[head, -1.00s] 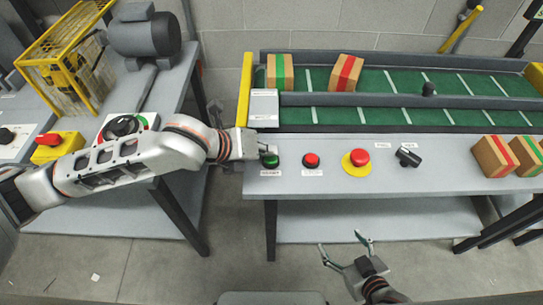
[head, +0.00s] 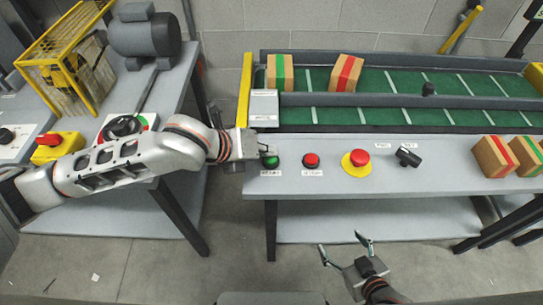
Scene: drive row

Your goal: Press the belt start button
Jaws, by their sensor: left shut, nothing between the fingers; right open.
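The green belt start button (head: 270,161) is at the left end of the row on the grey conveyor table (head: 350,183), with a white label below it that is too small to read surely. My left gripper (head: 264,151) is shut and empty, its tip right at the back of the green button; I cannot tell whether it touches. My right gripper (head: 345,252) is open and empty, low in front of the table. The green conveyor belt (head: 390,82) runs behind the buttons.
A red button (head: 311,160), a red mushroom button on yellow (head: 359,157) and a black selector switch (head: 408,156) follow to the right. Boxes (head: 345,73) stand on the belt, others (head: 495,157) on the table's right. A left bench holds a grey motor (head: 145,35).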

